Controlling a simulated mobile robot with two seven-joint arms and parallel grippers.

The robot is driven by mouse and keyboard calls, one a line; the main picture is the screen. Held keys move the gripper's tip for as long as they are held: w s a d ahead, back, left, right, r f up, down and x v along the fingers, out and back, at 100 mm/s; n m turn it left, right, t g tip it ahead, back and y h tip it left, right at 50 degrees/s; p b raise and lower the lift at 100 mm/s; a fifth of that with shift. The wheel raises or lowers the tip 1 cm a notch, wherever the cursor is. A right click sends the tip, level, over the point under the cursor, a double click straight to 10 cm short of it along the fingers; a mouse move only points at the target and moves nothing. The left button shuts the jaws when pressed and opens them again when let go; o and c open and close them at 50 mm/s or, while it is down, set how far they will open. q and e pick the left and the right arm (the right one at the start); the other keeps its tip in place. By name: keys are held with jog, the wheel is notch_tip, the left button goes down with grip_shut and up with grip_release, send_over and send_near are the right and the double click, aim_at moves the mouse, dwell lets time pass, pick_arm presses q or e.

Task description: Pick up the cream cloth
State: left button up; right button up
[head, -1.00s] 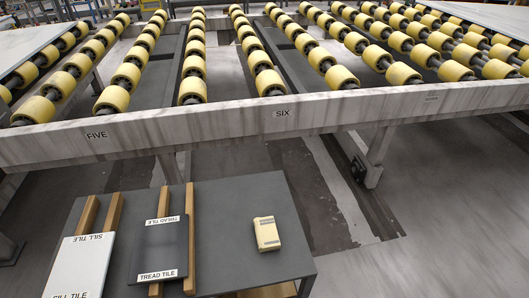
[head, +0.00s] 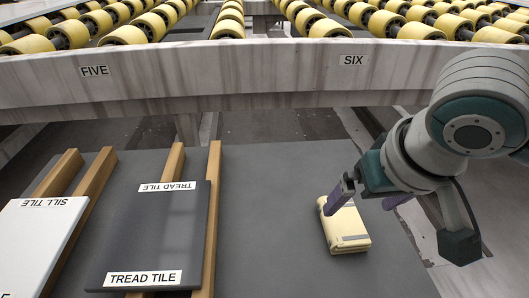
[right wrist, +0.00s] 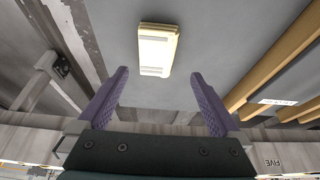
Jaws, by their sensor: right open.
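The cream cloth (head: 346,229) is a folded, block-like bundle with grey stripes, lying on the dark grey table (head: 270,200). It also shows in the right wrist view (right wrist: 157,50), ahead of the fingertips and between their lines. My right gripper (head: 368,199) comes in from the right in the head view. Its purple fingers are open and empty; one finger overlaps the cloth's upper left edge in the picture. In the right wrist view the open fingers (right wrist: 162,78) stand apart with a gap short of the cloth. My left gripper is not in view.
A dark tread tile (head: 150,235) and a white sill tile (head: 38,245) rest on wooden strips (head: 207,215) at the left of the table. A stone beam (head: 220,85) labelled FIVE and SIX runs behind, with yellow rollers beyond. The table around the cloth is clear.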

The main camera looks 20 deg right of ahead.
jog(key=b, duration=0.2)
send_over(346, 222)
jog(key=s+a, duration=0.1)
jog(key=s, duration=0.1)
notch_tip(346, 222, down, 4)
jog(key=shift+f, duration=0.2)
jog(key=b+x, duration=0.4)
jog(key=x, duration=0.1)
jog(key=shift+s+d+f, duration=0.1)
jog(key=shift+d, duration=0.15)
jog(key=c, duration=1.2)
